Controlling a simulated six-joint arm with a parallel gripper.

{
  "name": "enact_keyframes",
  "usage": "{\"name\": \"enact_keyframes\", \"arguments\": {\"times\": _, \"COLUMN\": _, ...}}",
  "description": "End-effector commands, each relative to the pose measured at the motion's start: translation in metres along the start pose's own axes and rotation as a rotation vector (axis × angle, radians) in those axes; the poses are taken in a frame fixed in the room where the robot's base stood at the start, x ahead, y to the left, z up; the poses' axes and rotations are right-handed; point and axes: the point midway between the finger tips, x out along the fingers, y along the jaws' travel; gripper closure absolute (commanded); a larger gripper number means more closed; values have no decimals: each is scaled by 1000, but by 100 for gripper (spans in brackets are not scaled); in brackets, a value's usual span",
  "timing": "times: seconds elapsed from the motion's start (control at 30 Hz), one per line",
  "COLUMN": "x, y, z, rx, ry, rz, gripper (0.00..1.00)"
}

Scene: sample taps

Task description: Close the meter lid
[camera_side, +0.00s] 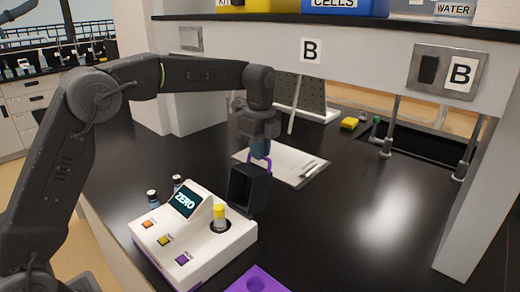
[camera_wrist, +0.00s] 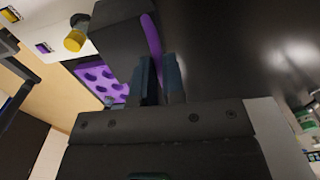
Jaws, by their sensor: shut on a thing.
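The white meter (camera_side: 185,240) stands at the front left of the bench, and its screen (camera_side: 185,201) reads ZERO. A vial with a yellow cap (camera_side: 219,213) stands upright in the meter's round well. It also shows in the wrist view (camera_wrist: 75,40). The meter lid (camera_side: 248,190) is a dark hollow box with a purple handle (camera_side: 246,155), tilted behind and right of the vial, apart from it. My gripper (camera_side: 261,148) is shut on the handle from above. In the wrist view my gripper's fingers (camera_wrist: 160,80) are at the lid (camera_wrist: 122,40). Its hinge is not clearly visible.
A purple rack (camera_side: 258,281) lies in front of the meter. Two small dark vials (camera_side: 165,190) stand behind its left side. A clipboard (camera_side: 285,163) lies behind the lid. A yellow sponge (camera_side: 349,123) sits further back. The bench at right is clear.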

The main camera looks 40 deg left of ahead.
Motion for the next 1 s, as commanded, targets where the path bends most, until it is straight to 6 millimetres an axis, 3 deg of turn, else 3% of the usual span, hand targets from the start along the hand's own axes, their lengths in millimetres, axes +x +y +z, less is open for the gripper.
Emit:
{"name": "enact_keyframes", "arguments": {"times": 0.27, "x": -4, "y": 6, "z": 0, "rx": -3, "ry": 0, "rz": -39, "gripper": 100}}
{"name": "enact_keyframes", "arguments": {"times": 0.47, "x": -12, "y": 22, "z": 0, "rx": -3, "ry": 0, "rz": -141, "gripper": 100}}
{"name": "enact_keyframes", "arguments": {"times": 1.0, "x": -21, "y": 100, "z": 0, "rx": -3, "ry": 1, "rz": -629, "gripper": 100}}
